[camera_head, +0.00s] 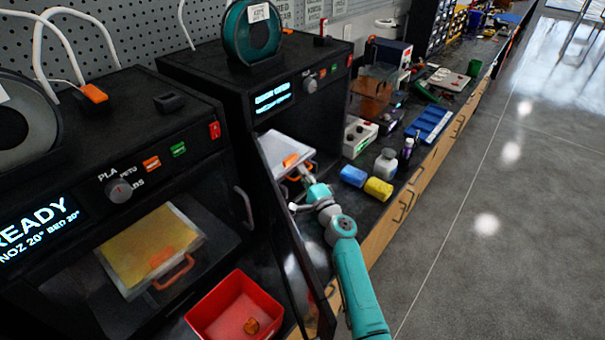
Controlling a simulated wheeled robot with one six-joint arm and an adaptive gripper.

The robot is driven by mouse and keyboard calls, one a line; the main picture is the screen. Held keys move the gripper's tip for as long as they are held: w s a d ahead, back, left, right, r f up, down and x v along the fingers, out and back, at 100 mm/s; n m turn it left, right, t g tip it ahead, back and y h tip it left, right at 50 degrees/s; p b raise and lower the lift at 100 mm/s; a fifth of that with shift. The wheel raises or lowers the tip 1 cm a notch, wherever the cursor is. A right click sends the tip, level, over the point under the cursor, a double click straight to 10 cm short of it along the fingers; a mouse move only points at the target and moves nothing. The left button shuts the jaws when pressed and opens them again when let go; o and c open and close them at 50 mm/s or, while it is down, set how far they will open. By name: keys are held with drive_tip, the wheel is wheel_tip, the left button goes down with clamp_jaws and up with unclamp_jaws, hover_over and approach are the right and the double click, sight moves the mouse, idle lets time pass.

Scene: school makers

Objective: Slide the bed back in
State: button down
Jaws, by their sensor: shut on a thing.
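The print bed (278,148) is a pale plate in the right-hand black printer (215,72). It sticks out toward the front opening, with a small orange piece (291,160) on top. My gripper (303,174) is at the bed's front edge, shut on its orange-red handle, which the fingers partly hide. The printer's door (290,235) stands open, to the left of my teal arm. How far the bed sits inside is hard to tell from this angle.
A left-hand printer has a yellow bed (150,250) behind its front. A red bin (235,305) with a small orange piece stands before it. The floor is clear.

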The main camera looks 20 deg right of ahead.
drive_tip(key=shift+w+a+r, duration=0.1)
drive_tip(key=shift+w+a, duration=0.05)
drive_tip(key=c, duration=1.2)
unclamp_jaws()
drive_tip(key=shift+w, duration=0.15)
drive_tip(key=shift+c, duration=0.2)
drive_tip(key=v, duration=1.2)
drive_tip(key=shift+f, duration=0.2)
